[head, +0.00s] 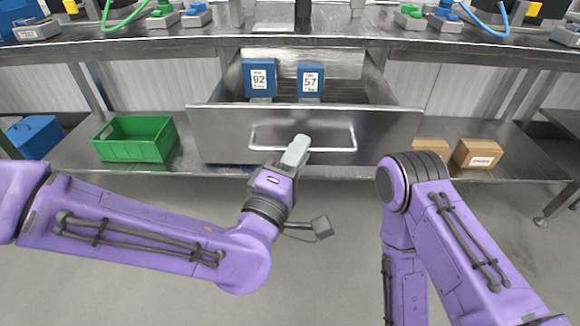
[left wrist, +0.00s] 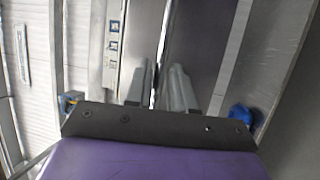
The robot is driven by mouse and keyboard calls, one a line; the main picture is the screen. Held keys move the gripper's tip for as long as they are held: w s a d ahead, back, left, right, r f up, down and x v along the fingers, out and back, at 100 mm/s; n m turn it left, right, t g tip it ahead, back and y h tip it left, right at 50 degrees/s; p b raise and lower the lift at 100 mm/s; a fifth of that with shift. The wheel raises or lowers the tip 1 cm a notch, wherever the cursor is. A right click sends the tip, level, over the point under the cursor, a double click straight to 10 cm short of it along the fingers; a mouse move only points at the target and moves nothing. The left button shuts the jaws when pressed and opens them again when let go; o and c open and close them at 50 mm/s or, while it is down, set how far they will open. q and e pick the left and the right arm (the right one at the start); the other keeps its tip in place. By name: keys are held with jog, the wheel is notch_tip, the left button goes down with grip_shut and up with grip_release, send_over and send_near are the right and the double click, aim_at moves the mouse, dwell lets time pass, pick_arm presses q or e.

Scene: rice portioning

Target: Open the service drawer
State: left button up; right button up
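The service drawer (head: 215,130) under the steel counter is pulled out, and its inside is visible from above. Two blue labelled blocks (head: 259,78) (head: 311,80) stand inside it, marked 92 and 57. A bar handle (head: 335,150) runs across the drawer front. My left gripper (head: 297,148) is at the middle of this handle. In the left wrist view its two fingers (left wrist: 159,88) are close together, with the thin bar between them. My right arm shows at the right, but its gripper is outside the head view.
A green crate (head: 135,139) and a blue box (head: 35,137) are on the lower shelf at left. Cardboard boxes (head: 478,153) (head: 431,147) sit right of the drawer. The counter (head: 300,24) above holds several devices. The floor in front (head: 330,270) is clear.

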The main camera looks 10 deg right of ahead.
pick_arm(q)
jog(key=p+v, duration=0.6)
jog(key=v, duration=0.3)
jog(key=shift+s, duration=0.1)
